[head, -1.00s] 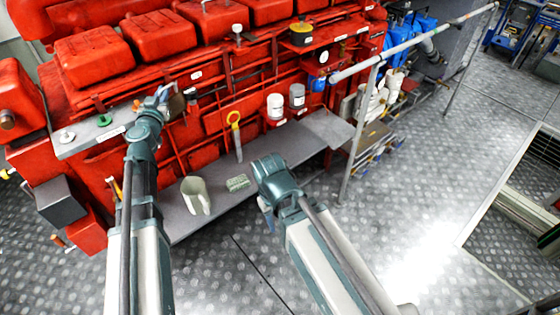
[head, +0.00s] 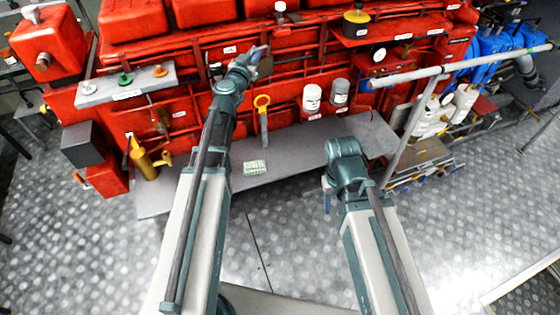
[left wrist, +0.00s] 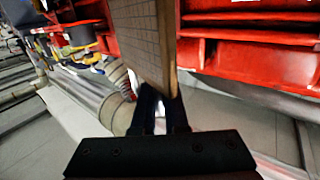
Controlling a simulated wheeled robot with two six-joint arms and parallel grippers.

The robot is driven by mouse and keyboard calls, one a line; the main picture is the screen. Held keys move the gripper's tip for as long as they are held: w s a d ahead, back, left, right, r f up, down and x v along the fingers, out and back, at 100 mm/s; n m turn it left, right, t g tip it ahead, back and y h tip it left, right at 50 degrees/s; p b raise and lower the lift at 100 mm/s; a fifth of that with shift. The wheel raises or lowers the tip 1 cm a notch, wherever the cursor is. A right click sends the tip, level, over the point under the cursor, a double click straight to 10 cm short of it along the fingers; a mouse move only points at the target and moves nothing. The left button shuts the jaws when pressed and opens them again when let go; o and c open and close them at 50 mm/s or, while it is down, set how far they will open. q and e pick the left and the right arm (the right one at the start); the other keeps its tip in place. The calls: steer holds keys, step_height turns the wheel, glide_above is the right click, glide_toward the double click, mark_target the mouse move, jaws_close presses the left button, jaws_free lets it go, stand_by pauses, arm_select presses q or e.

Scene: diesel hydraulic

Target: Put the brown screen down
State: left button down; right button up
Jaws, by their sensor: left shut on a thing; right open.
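My left gripper (head: 258,52) is raised in front of the red engine, above the grey bench. It is shut on the brown screen, a thin upright panel that shows only as a small brownish patch (head: 265,66) in the head view. In the left wrist view the screen (left wrist: 143,40) stands up from between the fingertips (left wrist: 160,108), with a fine grid on its face and a brown edge. My right gripper (head: 327,190) is open and empty, low by the bench's front edge.
On the grey bench (head: 220,182) lie a small green-and-white block (head: 255,168) and a yellow-handled tool (head: 262,120) stands behind it. A white canister (head: 312,98) and a grey one (head: 340,92) are at the engine. A yellow oil can (head: 142,160) is at left. A grey rail (head: 460,66) is at right.

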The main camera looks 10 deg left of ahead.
arm_select(q)
steer(key=s+f+b, duration=0.4)
steer(key=f+b, duration=1)
steer(key=s+f+b, duration=0.4)
steer(key=f+b, duration=1.1)
steer(key=s+a+f+b, duration=0.1)
steer(key=s+f+b, duration=0.3)
steer(key=f+b, duration=1)
steer(key=shift+f+n+y, duration=0.3)
steer(key=shift+f+y, duration=0.1)
steer(key=shift+f, duration=0.3)
steer(key=shift+w, duration=0.2)
